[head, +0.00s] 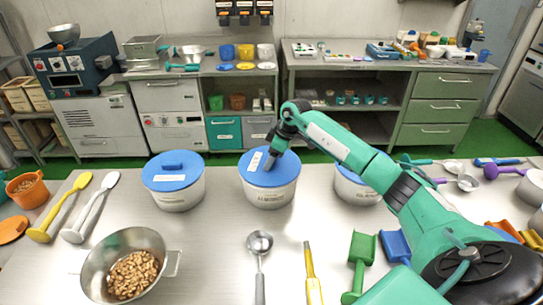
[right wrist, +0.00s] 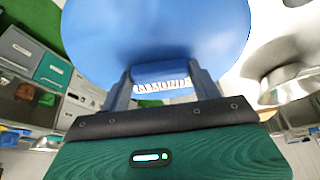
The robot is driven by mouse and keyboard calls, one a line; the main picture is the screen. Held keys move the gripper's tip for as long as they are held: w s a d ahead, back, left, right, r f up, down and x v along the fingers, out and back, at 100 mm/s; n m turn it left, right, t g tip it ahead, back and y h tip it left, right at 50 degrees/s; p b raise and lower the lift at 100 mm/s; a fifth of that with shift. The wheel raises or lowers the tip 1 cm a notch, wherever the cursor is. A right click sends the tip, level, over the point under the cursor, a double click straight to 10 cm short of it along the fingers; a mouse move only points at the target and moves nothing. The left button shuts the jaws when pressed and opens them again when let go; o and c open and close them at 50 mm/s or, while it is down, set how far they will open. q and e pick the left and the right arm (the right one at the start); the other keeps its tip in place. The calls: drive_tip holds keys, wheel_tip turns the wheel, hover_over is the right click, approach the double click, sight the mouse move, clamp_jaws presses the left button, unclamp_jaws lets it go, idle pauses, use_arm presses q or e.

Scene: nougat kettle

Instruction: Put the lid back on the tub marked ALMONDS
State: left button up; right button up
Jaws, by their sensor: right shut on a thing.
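Three white tubs stand in a row on the steel table. The middle tub (head: 268,196) has a blue lid (head: 258,178) over its mouth, and from here I see no clear gap between them. The printing on the tubs is too small to read surely. My right gripper (head: 270,162) reaches down to this lid from above. In the right wrist view its fingers (right wrist: 163,85) are shut on the handle of the blue lid (right wrist: 155,35). The left tub (head: 178,198) wears a blue lid. The right tub (head: 352,190) is partly hidden by my arm. My left gripper is out of view.
A steel pan of nuts (head: 128,250) stands front left. A ladle (head: 260,262), a yellow-handled tool (head: 311,275) and a green scoop (head: 359,262) lie in front of the tubs. Yellow (head: 62,208) and white (head: 92,208) paddles lie left. More utensils lie right.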

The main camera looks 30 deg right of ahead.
drive_tip(key=shift+f, duration=0.15)
idle(0.4)
drive_tip(key=o, duration=1.3)
drive_tip(key=shift+p, duration=0.35)
drive_tip(key=shift+r+p, duration=2.9)
drive_tip(key=shift+r, duration=0.65)
drive_tip(key=shift+f, duration=0.1)
